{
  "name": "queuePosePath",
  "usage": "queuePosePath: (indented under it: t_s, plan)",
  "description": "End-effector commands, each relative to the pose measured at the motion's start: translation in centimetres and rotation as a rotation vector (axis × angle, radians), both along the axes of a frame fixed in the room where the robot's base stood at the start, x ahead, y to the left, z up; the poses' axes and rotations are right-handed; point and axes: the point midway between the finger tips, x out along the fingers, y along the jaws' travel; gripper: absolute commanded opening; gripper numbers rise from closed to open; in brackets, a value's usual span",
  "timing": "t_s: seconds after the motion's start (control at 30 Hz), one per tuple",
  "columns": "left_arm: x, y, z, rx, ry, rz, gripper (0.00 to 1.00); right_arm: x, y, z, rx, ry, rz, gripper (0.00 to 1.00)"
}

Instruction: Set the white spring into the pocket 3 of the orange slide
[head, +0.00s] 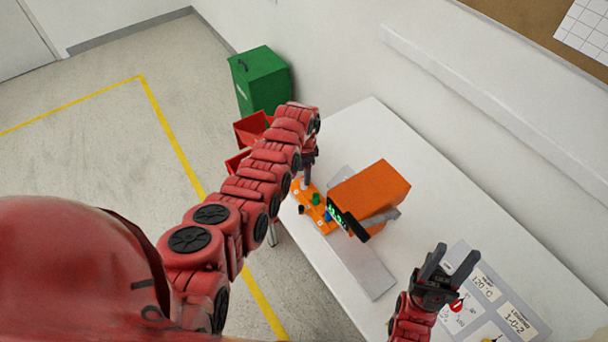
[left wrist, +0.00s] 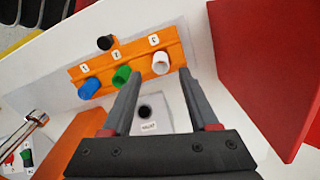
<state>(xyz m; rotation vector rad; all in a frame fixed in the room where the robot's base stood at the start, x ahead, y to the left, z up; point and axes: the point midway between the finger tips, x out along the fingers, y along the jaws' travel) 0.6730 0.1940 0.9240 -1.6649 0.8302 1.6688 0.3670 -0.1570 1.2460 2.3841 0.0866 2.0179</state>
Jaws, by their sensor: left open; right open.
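The orange slide (left wrist: 130,62) lies on the grey plate, with three small labels too small to read surely. A blue cylinder (left wrist: 89,88), a green cylinder (left wrist: 121,76) and a white spring (left wrist: 161,63) stand in a row along it, the white one at the right end. In the head view the slide (head: 325,225) is partly hidden by my left arm. My right gripper (head: 455,262) is open and empty over the table's near right.
An orange machine (head: 375,190) with a green display stands beside the slide. A grey plate (left wrist: 172,120) with a dark round spot and a label lies below the fingers. Red bins (head: 252,127) and a green cabinet (head: 260,80) stand beyond the table. Printed cards (head: 485,285) lie near my right gripper.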

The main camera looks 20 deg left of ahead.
Motion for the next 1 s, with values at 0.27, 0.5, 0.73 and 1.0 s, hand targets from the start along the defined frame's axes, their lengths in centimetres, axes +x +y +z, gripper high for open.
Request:
queuePosePath:
  t_s: [0.27,0.5,0.73,1.0]
  plan:
    - [0.2,0.0,3.3,-0.001,-0.008,0.001,0.6,0.0,0.0,-1.1,0.0,0.0,0.0,0.5]
    - [0.2,0.0,6.0,0.0,-0.006,0.002,0.6,0.0,0.0,-2.2,0.0,0.0,0.0,0.5]
    - [0.0,0.0,6.8,-0.002,-0.001,0.001,0.6,0.0,0.0,-2.3,0.0,0.0,0.0,0.5]
    - [0.0,0.0,6.8,-0.001,-0.002,0.001,0.6,0.0,0.0,-2.2,0.0,0.0,0.0,0.5]
